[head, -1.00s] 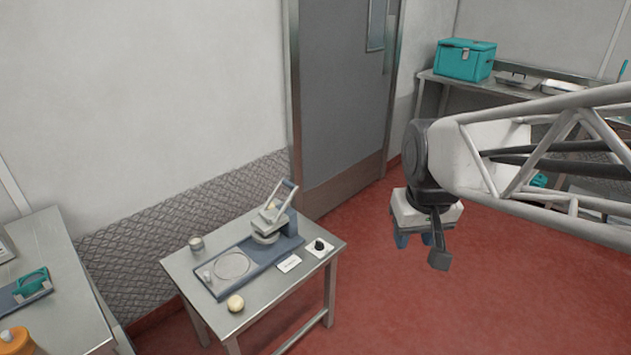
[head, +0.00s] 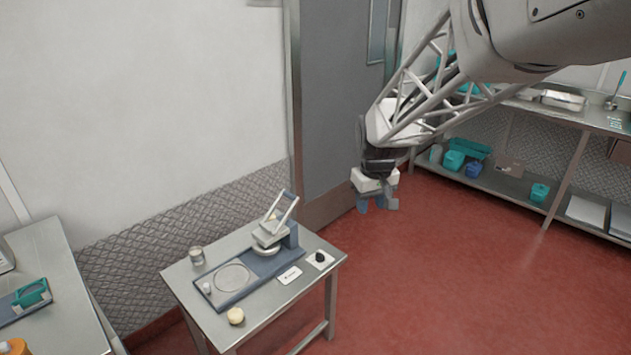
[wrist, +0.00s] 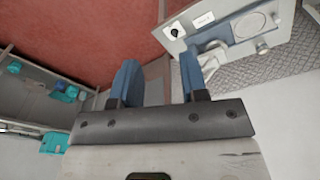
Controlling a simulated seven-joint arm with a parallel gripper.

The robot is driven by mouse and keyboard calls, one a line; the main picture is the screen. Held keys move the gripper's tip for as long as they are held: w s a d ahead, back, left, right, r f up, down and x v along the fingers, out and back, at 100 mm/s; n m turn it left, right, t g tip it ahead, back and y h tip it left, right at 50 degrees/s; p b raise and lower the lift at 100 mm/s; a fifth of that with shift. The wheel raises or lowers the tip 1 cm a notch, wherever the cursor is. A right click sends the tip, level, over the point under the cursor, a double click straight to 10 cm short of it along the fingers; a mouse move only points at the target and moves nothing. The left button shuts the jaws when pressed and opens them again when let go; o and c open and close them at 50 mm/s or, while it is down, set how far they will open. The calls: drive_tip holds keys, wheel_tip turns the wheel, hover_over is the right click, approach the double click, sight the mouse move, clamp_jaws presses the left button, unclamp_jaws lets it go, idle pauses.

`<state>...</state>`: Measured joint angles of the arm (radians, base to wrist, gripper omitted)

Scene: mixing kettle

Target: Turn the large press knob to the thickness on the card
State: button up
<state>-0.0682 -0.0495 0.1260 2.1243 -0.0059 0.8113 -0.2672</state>
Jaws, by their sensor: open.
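The press (head: 275,237) stands on a small steel table, with a blue base and a raised lever handle. A black knob (head: 320,256) sits on a white plate at the table's right side. The knob also shows in the wrist view (wrist: 174,32). The white card (head: 289,275) lies just left of the knob; its writing is too small to read. My gripper (head: 377,206) is open and empty, in the air to the right of the table and above its height. In the wrist view its two blue fingers (wrist: 158,82) are apart, with nothing between them.
On the small table (head: 262,318) are a round dough ball (head: 236,316), a small metal cup (head: 197,256) and a round plate (head: 233,278). A steel side table (head: 50,260) is at left. A shelf bench with teal containers is behind right. Red floor between is clear.

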drive_tip(key=w+a+f+n, duration=0.1)
drive_tip(key=w+a+f, duration=0.1)
drive_tip(key=w+f, duration=0.55)
drive_tip(key=n+g, duration=0.1)
drive_tip(key=n, duration=0.3)
hover_over(320, 253)
drive_tip(key=f, duration=2.9)
drive_tip(key=shift+s+d, duration=0.1)
drive_tip(key=shift+s, duration=0.1)
drive_tip(key=shift+w+f, duration=0.1)
drive_tip(key=shift+f, duration=0.2)
drive_tip(key=shift+f, duration=0.15)
drive_tip(key=shift+f, duration=3.75)
clamp_jaws()
